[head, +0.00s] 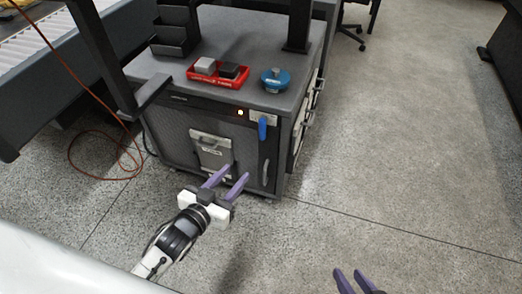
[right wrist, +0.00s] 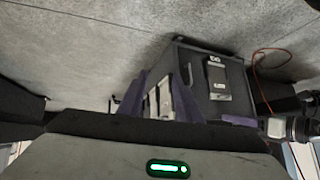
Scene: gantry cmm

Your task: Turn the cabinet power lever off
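The grey cabinet (head: 180,134) stands in the upper middle of the head view. Its blue power lever (head: 262,129) hangs down from a light plate at the front's upper right corner. An orange lamp (head: 240,113) glows left of it. My left gripper (head: 234,173) is open and empty, in front of the cabinet and below the lever in the picture. My right gripper (head: 348,272) is at the bottom edge, right of the cabinet, its fingers apart. In the right wrist view its spread fingers (right wrist: 158,97) have the cabinet's side behind them; the lever cannot be made out there.
On the cabinet top are a red tray (head: 217,82) with two blocks and a blue round object (head: 275,78). Dark frame posts rise from it. A conveyor (head: 45,45) is at left, with an orange cable (head: 100,158) on the floor. The floor at right is clear.

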